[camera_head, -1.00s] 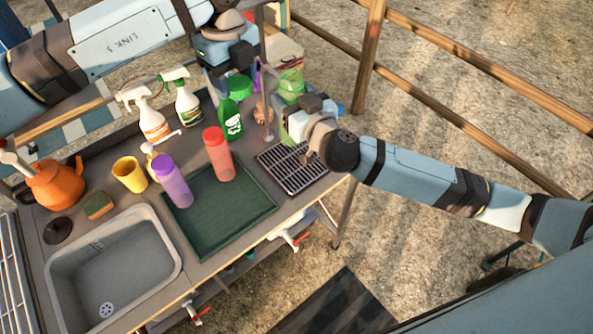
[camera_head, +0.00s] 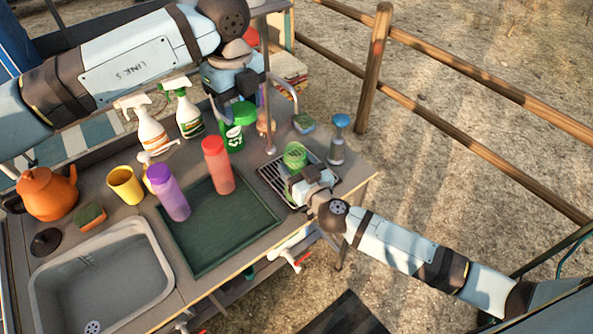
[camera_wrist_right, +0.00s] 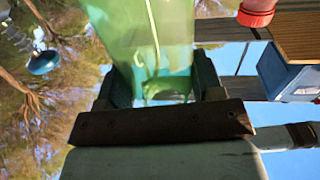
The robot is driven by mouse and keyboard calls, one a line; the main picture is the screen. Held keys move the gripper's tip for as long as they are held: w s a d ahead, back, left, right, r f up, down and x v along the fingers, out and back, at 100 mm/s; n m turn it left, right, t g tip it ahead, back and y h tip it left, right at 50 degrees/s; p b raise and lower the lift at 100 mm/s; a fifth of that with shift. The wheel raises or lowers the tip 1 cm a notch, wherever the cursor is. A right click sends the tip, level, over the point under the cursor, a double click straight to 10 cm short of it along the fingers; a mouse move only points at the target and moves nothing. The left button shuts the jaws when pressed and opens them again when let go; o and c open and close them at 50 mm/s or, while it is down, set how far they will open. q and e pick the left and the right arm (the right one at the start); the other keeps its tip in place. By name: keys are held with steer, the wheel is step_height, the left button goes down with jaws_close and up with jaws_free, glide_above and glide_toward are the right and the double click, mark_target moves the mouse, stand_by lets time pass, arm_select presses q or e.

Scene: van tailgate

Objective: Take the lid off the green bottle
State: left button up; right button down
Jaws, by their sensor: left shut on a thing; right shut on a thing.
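The green bottle (camera_head: 295,155) is translucent light green, over the dark drying rack, and shows no lid on its top. My right gripper (camera_head: 300,172) is shut on its body; in the right wrist view its translucent wall (camera_wrist_right: 150,45) fills the space between the fingers. I cannot tell whether its base touches the rack. The round darker-green lid (camera_head: 243,112) is apart from the bottle, to its upper left. My left gripper (camera_head: 236,98) is shut on this lid, just above a dark green soap bottle (camera_head: 232,138); its fingertips are partly hidden.
Two spray bottles (camera_head: 150,130) are left of my left gripper. A blue-topped bottle (camera_head: 338,140) stands right of the drying rack (camera_head: 272,178). The tray's front is clear.

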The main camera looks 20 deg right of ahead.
steer(key=shift+f, duration=0.4)
steer(key=shift+c, duration=1.2)
jaws_free()
steer(key=shift+f, duration=0.15)
